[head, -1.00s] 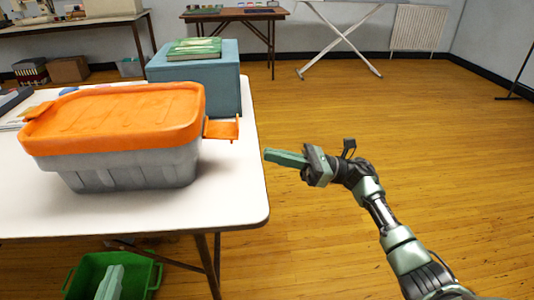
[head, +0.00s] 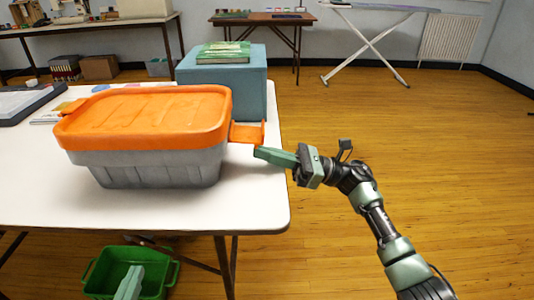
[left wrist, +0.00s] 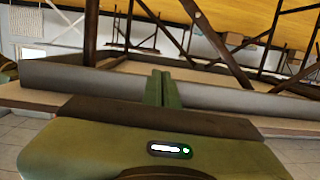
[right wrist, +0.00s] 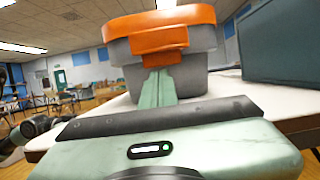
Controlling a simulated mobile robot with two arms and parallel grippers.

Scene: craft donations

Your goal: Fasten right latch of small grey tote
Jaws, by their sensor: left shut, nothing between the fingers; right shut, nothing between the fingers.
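The small grey tote (head: 150,168) with its orange lid (head: 145,115) stands on the white table. Its right latch (head: 247,132) is an orange flap sticking out sideways from the lid's right end, with an upturned outer edge. My right gripper (head: 258,152) is shut and empty, its tips just below the latch's outer end; I cannot tell whether they touch it. In the right wrist view the shut fingers (right wrist: 158,76) point at the tote's end under the orange latch (right wrist: 158,40). My left gripper (head: 134,270) is shut and empty, low by the green crate; it also shows in the left wrist view (left wrist: 162,76).
A blue-grey box (head: 225,85) with green books (head: 223,52) on it stands behind the tote. The white table's (head: 255,205) front right corner is bare. A green crate (head: 160,280) is below the table. The floor to the right is open.

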